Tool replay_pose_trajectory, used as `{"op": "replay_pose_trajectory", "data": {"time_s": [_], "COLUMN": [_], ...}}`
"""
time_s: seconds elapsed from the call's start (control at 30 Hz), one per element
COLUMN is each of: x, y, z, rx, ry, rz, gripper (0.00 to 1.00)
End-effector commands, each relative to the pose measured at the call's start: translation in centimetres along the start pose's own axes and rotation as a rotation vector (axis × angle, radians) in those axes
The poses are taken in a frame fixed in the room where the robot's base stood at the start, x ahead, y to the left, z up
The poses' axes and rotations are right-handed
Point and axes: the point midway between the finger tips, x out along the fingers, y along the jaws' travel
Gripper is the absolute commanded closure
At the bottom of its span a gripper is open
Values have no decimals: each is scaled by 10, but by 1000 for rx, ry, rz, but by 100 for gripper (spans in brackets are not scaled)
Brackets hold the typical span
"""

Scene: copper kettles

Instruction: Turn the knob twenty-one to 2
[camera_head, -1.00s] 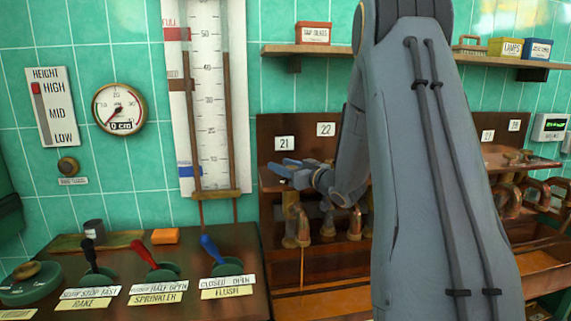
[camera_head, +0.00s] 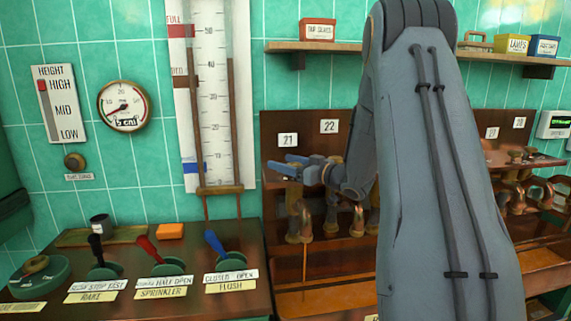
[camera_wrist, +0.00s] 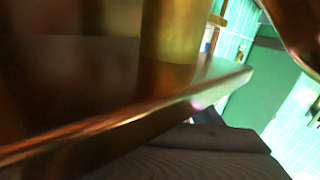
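The number plate 21 (camera_head: 288,140) is on the brown wooden back panel in the head view. My gripper (camera_head: 285,165) is just below it, its blue-grey fingers pointing left. The knob of twenty-one cannot be made out behind or around the fingers. A copper spout (camera_head: 299,222) hangs below my gripper. In the wrist view, a blurred brass cylinder (camera_wrist: 172,32) stands close to the camera, above a shiny copper-edged ledge (camera_wrist: 215,88). The finger gap is too small and blurred to judge, and no hold on a knob can be seen.
Plate 22 (camera_head: 329,126) is right beside plate 21, with more copper spouts below. A shelf (camera_head: 400,51) runs above. At the left, a bench carries the rake (camera_head: 95,246), sprinkler (camera_head: 147,249) and flush (camera_head: 214,243) levers. A round gauge (camera_head: 122,106) hangs on the wall.

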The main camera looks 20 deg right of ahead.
Motion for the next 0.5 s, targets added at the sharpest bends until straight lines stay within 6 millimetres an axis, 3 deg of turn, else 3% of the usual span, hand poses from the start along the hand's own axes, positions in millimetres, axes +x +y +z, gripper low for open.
{"op": "replay_pose_trajectory", "data": {"time_s": [0.3, 0.5], "x": [0, 0], "y": [0, 0], "z": [-2, -25], "rx": [-1, -5], "ry": [0, 2], "rz": [0, -1], "gripper": [40, 40]}}
